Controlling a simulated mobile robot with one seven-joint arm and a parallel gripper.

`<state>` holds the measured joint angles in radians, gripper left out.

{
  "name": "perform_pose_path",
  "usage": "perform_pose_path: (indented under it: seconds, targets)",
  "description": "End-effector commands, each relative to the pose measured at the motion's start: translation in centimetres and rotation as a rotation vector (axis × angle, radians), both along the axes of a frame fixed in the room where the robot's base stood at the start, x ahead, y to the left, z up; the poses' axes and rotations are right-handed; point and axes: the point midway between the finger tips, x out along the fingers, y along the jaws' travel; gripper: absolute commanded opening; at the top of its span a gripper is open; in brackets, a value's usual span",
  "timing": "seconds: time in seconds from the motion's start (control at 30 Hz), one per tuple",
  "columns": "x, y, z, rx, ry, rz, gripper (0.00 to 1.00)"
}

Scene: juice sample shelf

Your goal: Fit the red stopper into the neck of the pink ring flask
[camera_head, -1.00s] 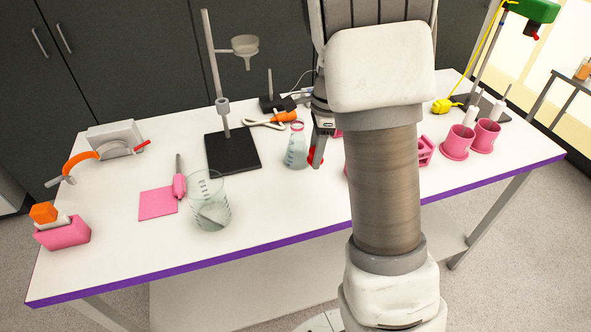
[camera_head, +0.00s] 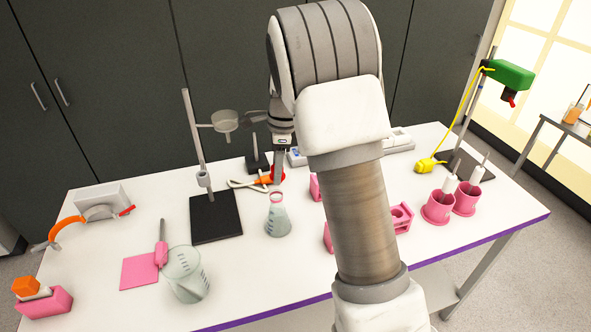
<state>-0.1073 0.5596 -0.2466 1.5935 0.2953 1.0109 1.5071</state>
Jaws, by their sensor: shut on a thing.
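The pink ring flask (camera_head: 278,219) is a clear conical flask with a pink ring around its neck (camera_head: 276,196). It stands upright near the middle of the table. The red stopper (camera_head: 278,174) is at the tips of my gripper (camera_head: 278,170), which is shut on it. In the picture the stopper shows just above the flask's neck, with a small gap between them. I cannot tell from this one view whether it is directly over the opening. My arm hides part of the table right of the flask.
A stand with a black base (camera_head: 215,217) is left of the flask. A large beaker (camera_head: 187,275) stands at front left. An orange-handled tool (camera_head: 263,180) lies behind the flask. Pink cups (camera_head: 438,206) stand at right. Table is clear in front of the flask.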

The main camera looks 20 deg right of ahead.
Motion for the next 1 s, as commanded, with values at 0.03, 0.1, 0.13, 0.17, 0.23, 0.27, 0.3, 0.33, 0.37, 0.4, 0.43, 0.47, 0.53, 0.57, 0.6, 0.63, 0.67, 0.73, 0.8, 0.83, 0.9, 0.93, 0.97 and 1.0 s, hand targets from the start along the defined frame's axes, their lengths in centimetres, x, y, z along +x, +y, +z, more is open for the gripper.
perform_pose_path:
  seconds: [0.03,0.1,0.13,0.17,0.23,0.27,0.3,0.33,0.37,0.4,0.43,0.47,0.53,0.57,0.6,0.63,0.67,0.73,0.8,0.83,0.9,0.93,0.97,1.0]
  targets:
    - [0.2,0.4,0.5,0.000,0.001,0.000,0.00]
    - [0.4,0.7,0.6,0.001,0.000,0.000,0.00]
    - [0.4,0.9,0.6,0.001,0.000,0.000,0.00]
    - [0.4,0.9,0.6,0.001,0.000,0.000,0.00]
    - [0.5,1.0,0.5,0.001,0.000,-0.001,0.00]
    - [0.5,1.0,0.4,0.001,0.000,-0.001,0.00]
    - [0.5,1.0,0.3,0.001,0.000,-0.001,0.00]
    - [0.5,1.0,0.1,0.001,0.000,-0.001,0.00]
    - [0.5,1.0,0.0,0.001,0.000,-0.001,0.00]
    - [0.5,1.0,-0.2,0.001,0.000,-0.001,0.00]
    - [0.5,1.0,-0.4,0.001,0.000,-0.001,0.00]
    - [0.5,1.0,-0.5,0.001,0.000,-0.001,0.00]
    - [0.5,1.0,-1.0,0.001,0.000,-0.001,0.00]
    - [0.5,1.0,-1.3,0.001,0.000,-0.001,0.00]
    - [0.5,1.0,-1.6,0.001,0.000,-0.001,0.00]
    - [0.5,1.0,-1.8,0.001,-0.001,-0.001,0.00]
    - [0.5,1.0,-2.1,0.001,-0.001,-0.001,0.00]
    - [0.5,1.0,-2.6,0.002,-0.001,-0.001,0.00]
    - [0.5,1.0,-3.2,0.002,0.000,-0.001,0.00]
    - [0.5,1.0,-3.4,0.002,0.000,-0.001,0.00]
    - [0.4,1.0,-4.0,0.002,0.000,-0.001,0.00]
    - [0.4,1.0,-4.2,0.002,0.000,-0.001,0.00]
    - [0.4,1.0,-4.5,0.002,0.000,-0.001,0.00]
    - [0.5,1.0,-4.0,0.002,-0.001,-0.001,0.00]
